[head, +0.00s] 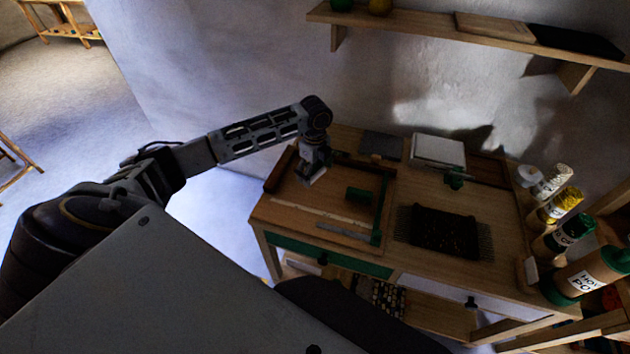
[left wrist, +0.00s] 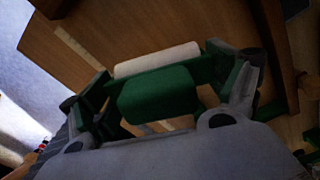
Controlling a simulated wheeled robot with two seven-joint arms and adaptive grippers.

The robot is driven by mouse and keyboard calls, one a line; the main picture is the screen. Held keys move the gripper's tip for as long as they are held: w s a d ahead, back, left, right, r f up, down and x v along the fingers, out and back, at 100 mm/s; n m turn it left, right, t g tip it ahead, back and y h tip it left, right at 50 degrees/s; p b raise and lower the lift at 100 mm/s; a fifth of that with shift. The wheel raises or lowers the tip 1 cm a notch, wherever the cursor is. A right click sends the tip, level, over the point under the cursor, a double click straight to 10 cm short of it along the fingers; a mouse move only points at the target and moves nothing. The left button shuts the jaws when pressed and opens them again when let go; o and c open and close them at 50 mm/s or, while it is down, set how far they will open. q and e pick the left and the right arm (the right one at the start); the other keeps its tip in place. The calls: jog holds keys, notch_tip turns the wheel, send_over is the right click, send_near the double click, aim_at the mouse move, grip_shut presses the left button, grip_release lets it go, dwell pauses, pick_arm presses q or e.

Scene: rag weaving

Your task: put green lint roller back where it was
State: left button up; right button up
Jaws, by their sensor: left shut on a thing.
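My left gripper (head: 312,172) is low over the left part of the wooden worktable. In the left wrist view it is shut on the green lint roller (left wrist: 158,95), whose rounded green part lies between the two fingers. A pale cylinder (left wrist: 158,60) shows just beyond the green part; I cannot tell whether it belongs to the roller. In the head view my gripper mostly hides what it holds, and I cannot tell whether that touches the tabletop. My right gripper is in neither view.
A green block (head: 360,194) lies right of my gripper, beside a long green edge (head: 377,225). A dark woven rag (head: 444,232) lies right of centre, a white pad (head: 438,152) behind it. Several bottles (head: 570,232) stand at the right. A wall shelf (head: 470,30) hangs above.

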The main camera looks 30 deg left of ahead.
aim_at(315, 179)
pick_arm(q)
jog(key=shift+f, duration=2.5)
jog(key=o, duration=0.9)
jog(key=shift+c, duration=0.2)
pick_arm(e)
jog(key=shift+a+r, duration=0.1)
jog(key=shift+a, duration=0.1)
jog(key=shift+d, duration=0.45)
pick_arm(q)
jog(key=shift+r, duration=0.65)
notch_tip(315, 179, up, 10)
jog(key=shift+r, duration=0.5)
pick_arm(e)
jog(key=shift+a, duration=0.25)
